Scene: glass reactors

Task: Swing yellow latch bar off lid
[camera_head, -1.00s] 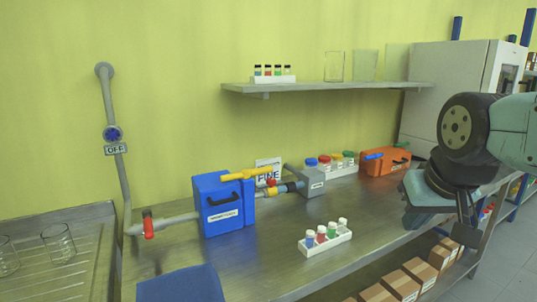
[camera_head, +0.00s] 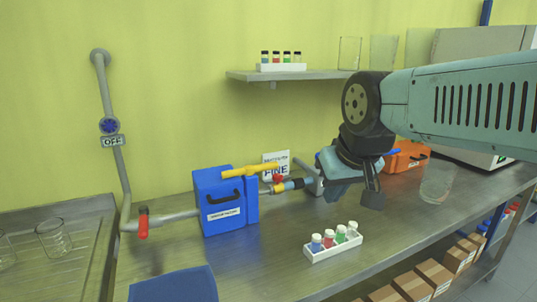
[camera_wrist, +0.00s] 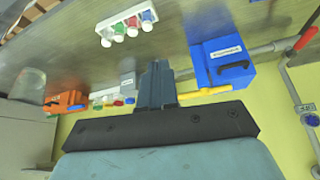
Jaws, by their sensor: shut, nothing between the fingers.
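The yellow latch bar (camera_head: 246,172) lies across the top of the blue box (camera_head: 221,218), which has a black handle and a white label. In the wrist view, the bar (camera_wrist: 205,92) runs along the edge of the blue box (camera_wrist: 222,70). My gripper (camera_head: 371,196) hangs above the bench, well to the right of the box and apart from it. In the wrist view, my gripper (camera_wrist: 158,68) has its fingers together with nothing between them. The bar's far side is hidden in the head view.
A white rack of small vials (camera_head: 333,242) stands on the bench between box and front edge. A pipe with a red valve handle (camera_head: 143,222) joins the box at left. An orange case (camera_head: 408,156) and a glass beaker (camera_head: 437,185) are at right. A shelf (camera_head: 300,76) hangs above.

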